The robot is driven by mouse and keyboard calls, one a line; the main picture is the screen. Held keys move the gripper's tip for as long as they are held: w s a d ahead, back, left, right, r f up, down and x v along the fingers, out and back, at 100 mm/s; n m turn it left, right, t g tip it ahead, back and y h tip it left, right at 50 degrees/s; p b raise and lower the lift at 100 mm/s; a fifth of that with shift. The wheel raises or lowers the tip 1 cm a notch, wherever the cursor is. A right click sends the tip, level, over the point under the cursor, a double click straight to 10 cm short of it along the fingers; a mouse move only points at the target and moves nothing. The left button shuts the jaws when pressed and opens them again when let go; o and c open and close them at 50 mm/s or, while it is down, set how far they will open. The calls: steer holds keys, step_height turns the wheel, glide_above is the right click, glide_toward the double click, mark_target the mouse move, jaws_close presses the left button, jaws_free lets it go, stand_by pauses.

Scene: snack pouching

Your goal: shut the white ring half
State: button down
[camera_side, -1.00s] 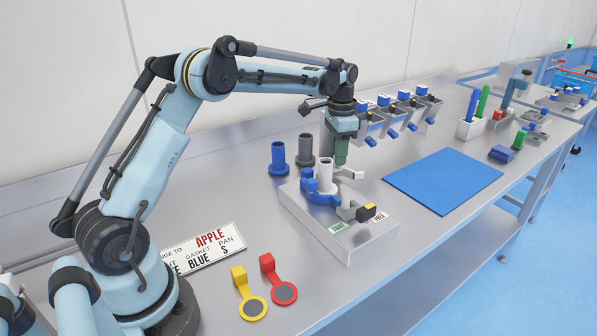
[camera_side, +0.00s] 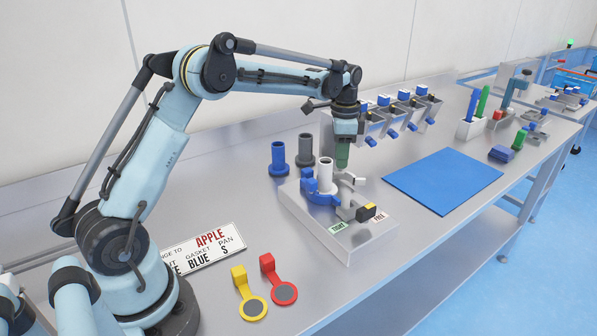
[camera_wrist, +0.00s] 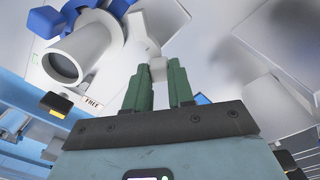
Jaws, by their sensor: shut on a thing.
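The white ring half (camera_side: 352,179) stands out to the right of the upright grey pipe (camera_side: 326,175) on the grey block, apart from the pipe. The blue ring half (camera_side: 322,198) sits around the pipe's left and front side. My gripper (camera_side: 342,164) points down at the white half. In the wrist view its green fingers (camera_wrist: 160,80) are shut on a small pale knob (camera_wrist: 158,68) of the white half, whose curved arm (camera_wrist: 140,36) shows beside the pipe mouth (camera_wrist: 66,64). The fingers partly hide the white half in the side view.
A lever with a yellow and black end (camera_side: 366,212) is at the block's front, by the TIGHT and FREE labels. Blue (camera_side: 278,158) and grey (camera_side: 305,150) pipe pieces stand behind. Yellow (camera_side: 252,305) and red (camera_side: 284,290) gaskets lie in front. A blue mat (camera_side: 443,181) is right.

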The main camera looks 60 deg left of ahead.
steer(key=m, duration=0.2)
steer(key=d+m, duration=0.1)
steer(key=shift+s+d+m, duration=0.3)
steer(key=shift+s+m, duration=0.1)
steer(key=shift+s+d+m, duration=0.3)
steer(key=shift+s+m, duration=0.05)
steer(key=shift+m, duration=0.6)
steer(key=shift+s+d+m, duration=0.3)
steer(key=shift+s+m, duration=0.05)
steer(key=shift+m, duration=0.6)
steer(key=c, duration=1)
jaws_free()
steer(key=shift+o, duration=0.2)
